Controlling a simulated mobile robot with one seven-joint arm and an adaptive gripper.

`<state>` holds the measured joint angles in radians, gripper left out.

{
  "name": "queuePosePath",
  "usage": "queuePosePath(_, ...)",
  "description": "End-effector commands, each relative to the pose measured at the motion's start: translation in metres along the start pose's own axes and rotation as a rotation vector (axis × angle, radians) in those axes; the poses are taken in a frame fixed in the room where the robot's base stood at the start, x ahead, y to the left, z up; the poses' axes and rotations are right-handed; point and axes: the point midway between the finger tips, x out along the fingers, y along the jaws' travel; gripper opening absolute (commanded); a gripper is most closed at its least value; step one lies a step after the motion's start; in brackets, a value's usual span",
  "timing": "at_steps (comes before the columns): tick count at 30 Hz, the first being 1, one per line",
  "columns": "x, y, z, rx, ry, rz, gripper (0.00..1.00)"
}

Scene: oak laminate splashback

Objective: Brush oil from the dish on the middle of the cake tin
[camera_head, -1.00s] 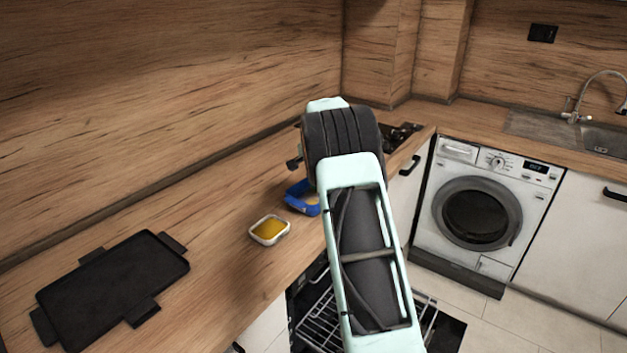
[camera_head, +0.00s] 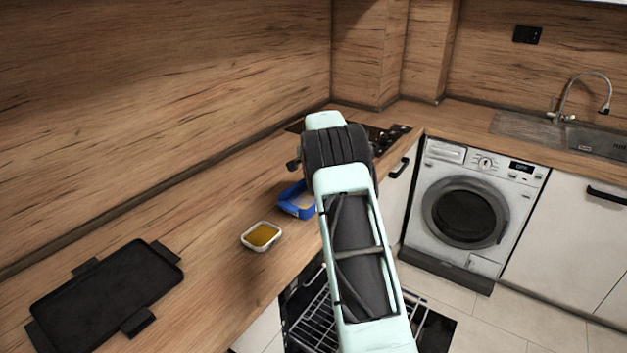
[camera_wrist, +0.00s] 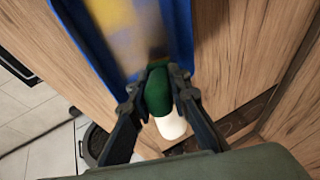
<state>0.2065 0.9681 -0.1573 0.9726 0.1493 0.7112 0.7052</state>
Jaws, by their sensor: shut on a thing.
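The blue cake tin (camera_head: 296,210) stands on the wooden worktop, partly covered by my arm in the head view. In the wrist view the tin (camera_wrist: 82,25) fills the top, with a blurred yellow and whitish inside. The small white dish (camera_head: 250,243) of yellow oil (camera_head: 263,234) sits in front and to the left of the tin. My gripper (camera_wrist: 157,88) is shut on the brush (camera_wrist: 158,92), whose green part lies between the fingertips with a white end below. The gripper is close to the tin. The bristles cannot be made out, nor whether they touch the tin.
A black griddle pan (camera_head: 105,295) lies at the left of the worktop. A dark hob (camera_head: 390,135) is at the back, beyond my arm. An open rack (camera_head: 315,325) shows below the counter edge. A washing machine (camera_head: 465,212) and sink (camera_head: 595,142) are at the right.

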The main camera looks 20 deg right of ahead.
Motion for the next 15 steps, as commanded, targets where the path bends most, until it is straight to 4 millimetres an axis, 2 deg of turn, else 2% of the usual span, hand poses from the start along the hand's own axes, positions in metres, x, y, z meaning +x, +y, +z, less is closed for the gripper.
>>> queuePosePath(15,-0.048,-0.018,-0.02,0.0,0.003,-0.003,0.0)
